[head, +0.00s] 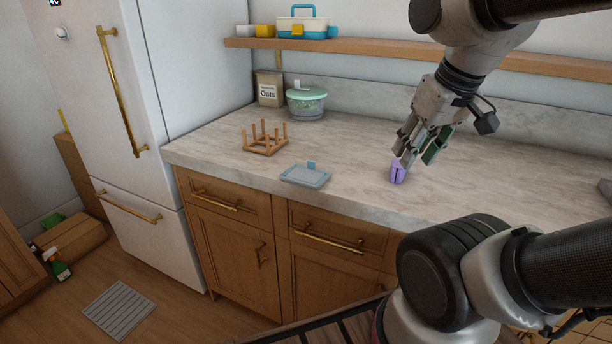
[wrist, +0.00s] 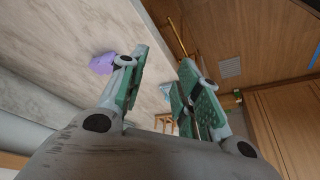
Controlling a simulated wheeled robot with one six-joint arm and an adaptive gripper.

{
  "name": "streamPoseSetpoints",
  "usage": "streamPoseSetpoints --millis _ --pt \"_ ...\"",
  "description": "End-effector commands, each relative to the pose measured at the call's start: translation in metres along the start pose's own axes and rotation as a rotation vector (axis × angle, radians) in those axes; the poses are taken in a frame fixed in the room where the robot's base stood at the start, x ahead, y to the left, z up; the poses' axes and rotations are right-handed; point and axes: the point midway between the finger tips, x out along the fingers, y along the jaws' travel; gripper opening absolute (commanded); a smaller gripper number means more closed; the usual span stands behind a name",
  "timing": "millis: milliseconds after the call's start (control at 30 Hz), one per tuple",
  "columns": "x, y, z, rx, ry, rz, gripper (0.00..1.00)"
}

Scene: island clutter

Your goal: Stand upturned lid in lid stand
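The upturned lid (head: 305,177) is a flat grey-blue rectangle with a small upright tab, lying on the counter near its front edge. In the wrist view part of a pale blue shape, apparently the lid (wrist: 166,88), shows between the fingers. The lid stand (head: 265,147), a wooden base with several upright pegs, stands behind and left of the lid; it also shows partly in the wrist view (wrist: 163,124). My gripper (head: 414,158) is open and empty, to the right of the lid, close to a purple object.
The purple object (head: 397,173) stands on the counter by my fingertips; I cannot tell if they touch. A bowl with a green lid (head: 307,103) and an oats bag (head: 270,88) stand at the back. A shelf (head: 390,47) runs above. Counter between lid and purple object is clear.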

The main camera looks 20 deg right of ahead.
Motion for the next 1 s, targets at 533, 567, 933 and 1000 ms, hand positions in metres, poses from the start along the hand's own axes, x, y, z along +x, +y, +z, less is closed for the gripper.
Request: streamPoseSetpoints --millis 533,567,933,1000 --pt "0.018 -0.003 -0.001 -0.014 -0.084 -0.005 0.73" --pt "0.023 -0.004 -0.003 -0.017 -0.110 -0.006 0.78" --pt "0.129 -0.058 -0.095 -0.177 -0.280 -0.177 1.00" --pt "0.151 -0.070 -0.115 -0.246 -0.258 -0.216 1.00"
